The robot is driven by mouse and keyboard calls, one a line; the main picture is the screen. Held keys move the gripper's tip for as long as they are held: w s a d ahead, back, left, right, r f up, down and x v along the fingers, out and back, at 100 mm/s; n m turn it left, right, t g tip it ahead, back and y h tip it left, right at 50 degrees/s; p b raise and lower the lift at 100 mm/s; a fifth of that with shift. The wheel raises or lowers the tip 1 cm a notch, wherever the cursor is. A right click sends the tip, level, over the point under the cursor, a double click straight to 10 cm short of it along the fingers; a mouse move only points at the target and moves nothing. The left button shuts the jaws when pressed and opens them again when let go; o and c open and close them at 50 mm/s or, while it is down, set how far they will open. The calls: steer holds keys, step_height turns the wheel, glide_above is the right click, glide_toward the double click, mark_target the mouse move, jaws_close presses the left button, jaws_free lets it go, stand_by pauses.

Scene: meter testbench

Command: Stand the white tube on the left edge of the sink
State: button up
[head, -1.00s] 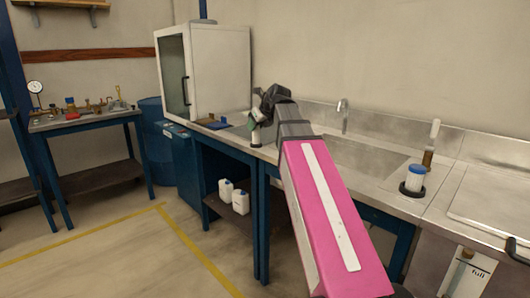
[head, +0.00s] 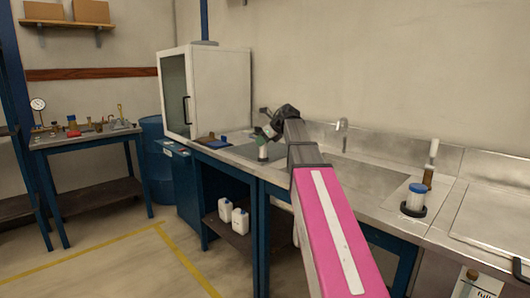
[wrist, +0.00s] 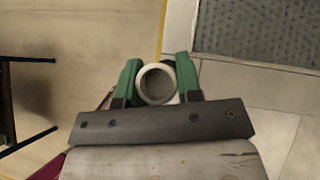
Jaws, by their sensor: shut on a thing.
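The white tube (head: 263,153) is in my gripper at the left part of the bench in the head view. My gripper (head: 265,138) has green fingers shut on its sides. In the wrist view the tube (wrist: 158,83) shows end-on as a pale round opening between the green fingers (wrist: 157,80). The tube looks upright. I cannot tell whether its lower end touches anything. The sink (head: 365,172) is a steel basin to the right of my gripper, partly hidden by my arm.
A faucet (head: 343,133) stands behind the sink. A white cabinet (head: 220,92) and a dark blue item (head: 217,143) are left of my gripper.

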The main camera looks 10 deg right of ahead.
mark_target(265, 150)
steer(key=shift+w+d+f, duration=0.35)
steer(key=shift+d, duration=0.15)
steer(key=shift+f, duration=2)
steer(key=shift+f, duration=0.1)
steer(key=o, duration=1)
steer(key=shift+s+d+r, duration=0.1)
steer(key=shift+r, duration=0.1)
steer(key=v, duration=1.1)
steer(key=shift+s+d+r, duration=0.15)
steer(key=shift+r, duration=0.15)
